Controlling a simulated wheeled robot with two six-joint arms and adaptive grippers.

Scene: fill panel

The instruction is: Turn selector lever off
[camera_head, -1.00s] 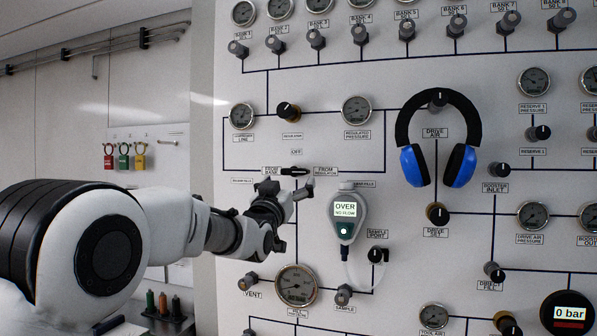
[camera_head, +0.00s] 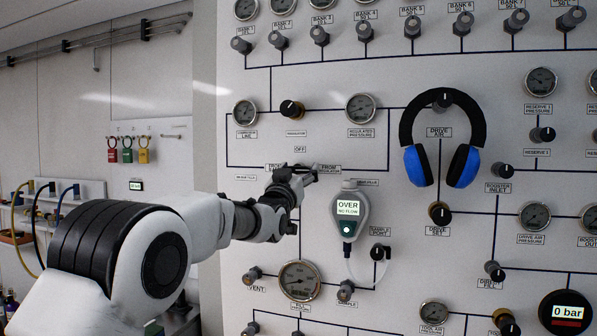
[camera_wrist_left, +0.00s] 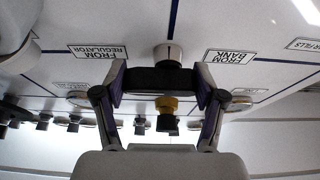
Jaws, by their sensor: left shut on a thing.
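The selector lever (camera_wrist_left: 160,80) is a black bar on a pale round hub, seen in the left wrist view between my fingers. My left gripper (camera_wrist_left: 162,86) is shut on the lever, one finger pad at each end. In the head view my left gripper (camera_head: 293,177) is at the selector and hides most of the lever. The OFF label (camera_head: 299,149) is above it. The FROM REGULATOR label (camera_head: 330,168) is to its right; the FROM BANK label (camera_wrist_left: 230,57) shows upside down in the wrist view. My right gripper is not in view.
A handheld meter (camera_head: 348,212) reading OVER hangs just right of my gripper. Blue headphones (camera_head: 440,140) hang farther right. The regulator knob (camera_head: 291,108) and the regulated pressure gauge (camera_head: 361,108) are above. The fill gauge (camera_head: 299,281) is below.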

